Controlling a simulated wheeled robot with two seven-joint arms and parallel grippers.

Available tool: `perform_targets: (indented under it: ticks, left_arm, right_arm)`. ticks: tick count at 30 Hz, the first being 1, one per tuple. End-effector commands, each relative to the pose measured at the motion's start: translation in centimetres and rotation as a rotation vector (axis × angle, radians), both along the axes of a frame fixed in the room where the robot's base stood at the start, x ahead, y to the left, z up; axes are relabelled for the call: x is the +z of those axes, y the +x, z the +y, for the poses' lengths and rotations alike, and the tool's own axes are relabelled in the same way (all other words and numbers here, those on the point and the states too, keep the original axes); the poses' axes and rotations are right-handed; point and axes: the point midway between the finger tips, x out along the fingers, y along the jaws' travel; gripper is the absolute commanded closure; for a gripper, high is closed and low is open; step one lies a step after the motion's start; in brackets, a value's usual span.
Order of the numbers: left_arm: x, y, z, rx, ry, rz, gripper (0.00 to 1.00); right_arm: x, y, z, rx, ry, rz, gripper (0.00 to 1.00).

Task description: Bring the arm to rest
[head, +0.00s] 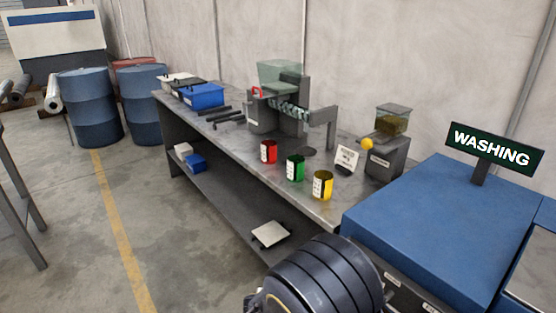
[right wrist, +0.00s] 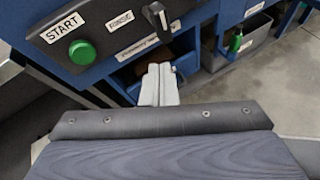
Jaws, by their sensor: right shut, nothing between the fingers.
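My right gripper (right wrist: 159,84) shows in the right wrist view as two pale fingers pressed together, with nothing between them. It is in front of a blue machine front with a dark control panel (right wrist: 110,25). I cannot tell from this view whether the fingertips touch anything. In the head view a dark, ribbed, rounded part of my own arm fills the bottom middle, beside the blue washing machine (head: 430,215). Neither gripper shows in the head view.
The panel has a green START button (right wrist: 82,52) and a black knob (right wrist: 156,16). A workbench (head: 225,138) holds red (head: 268,151), green (head: 295,167) and yellow (head: 322,184) cups. Blue barrels (head: 89,107) stand far left. The floor left of the bench is mostly clear.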

Motion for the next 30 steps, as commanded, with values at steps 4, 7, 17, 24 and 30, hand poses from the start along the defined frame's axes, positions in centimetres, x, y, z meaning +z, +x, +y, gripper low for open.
perform_targets:
  ticks: [4,7,17,24,30]
  left_arm:
    - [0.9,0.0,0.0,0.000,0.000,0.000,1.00]
    - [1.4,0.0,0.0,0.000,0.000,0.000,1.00]
    - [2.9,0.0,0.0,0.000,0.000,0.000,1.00]
    - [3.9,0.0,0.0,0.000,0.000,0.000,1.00]
    - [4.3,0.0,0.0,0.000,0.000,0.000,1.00]
  right_arm:
    - [1.8,-3.7,-3.7,-0.300,0.337,-0.021,1.00]
    - [3.0,-6.2,-5.0,-0.488,0.542,-0.058,1.00]
    - [9.0,-13.0,-6.5,-1.050,1.151,-0.303,1.00]
    - [13.6,-16.4,-6.4,-1.363,1.511,-0.587,1.00]
    - [15.7,-17.8,-6.1,-1.494,1.681,-0.766,1.00]
